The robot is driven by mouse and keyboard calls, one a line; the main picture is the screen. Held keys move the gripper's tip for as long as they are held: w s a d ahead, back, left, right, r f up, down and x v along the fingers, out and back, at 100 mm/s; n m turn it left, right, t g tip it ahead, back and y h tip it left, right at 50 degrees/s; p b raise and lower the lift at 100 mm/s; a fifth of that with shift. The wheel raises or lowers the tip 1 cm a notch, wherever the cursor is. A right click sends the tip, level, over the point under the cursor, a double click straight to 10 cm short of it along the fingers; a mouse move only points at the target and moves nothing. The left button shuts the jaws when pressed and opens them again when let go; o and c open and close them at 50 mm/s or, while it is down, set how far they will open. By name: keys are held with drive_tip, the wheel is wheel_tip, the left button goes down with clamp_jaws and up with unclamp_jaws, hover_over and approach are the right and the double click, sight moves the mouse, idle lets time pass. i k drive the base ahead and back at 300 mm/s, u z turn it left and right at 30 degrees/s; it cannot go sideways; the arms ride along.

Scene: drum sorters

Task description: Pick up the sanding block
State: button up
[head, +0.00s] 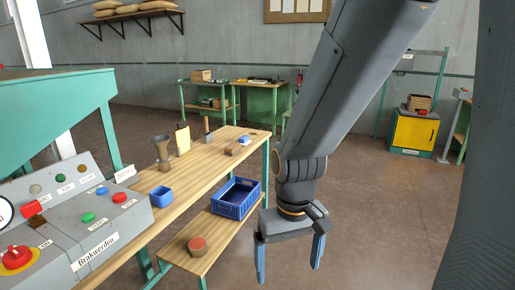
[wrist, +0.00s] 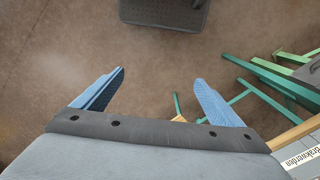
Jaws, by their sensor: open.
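My gripper (head: 289,272) hangs open and empty, fingers down, over the floor to the right of the bench (head: 190,165). Neither shows in the wrist view.
A blue crate (head: 236,198) and a round reddish object (head: 197,245) rest on the lower shelf. A blue cup (head: 161,196) and a grey flared piece (head: 162,152) stand on the bench. A control panel (head: 75,215) is at left.

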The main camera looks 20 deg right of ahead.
sight(232, 149)
drive_tip(key=z, duration=0.4)
drive_tip(key=i, duration=1.05)
drive_tip(key=z, duration=0.35)
drive_tip(key=i, duration=0.9)
drive_tip(key=u, duration=0.15)
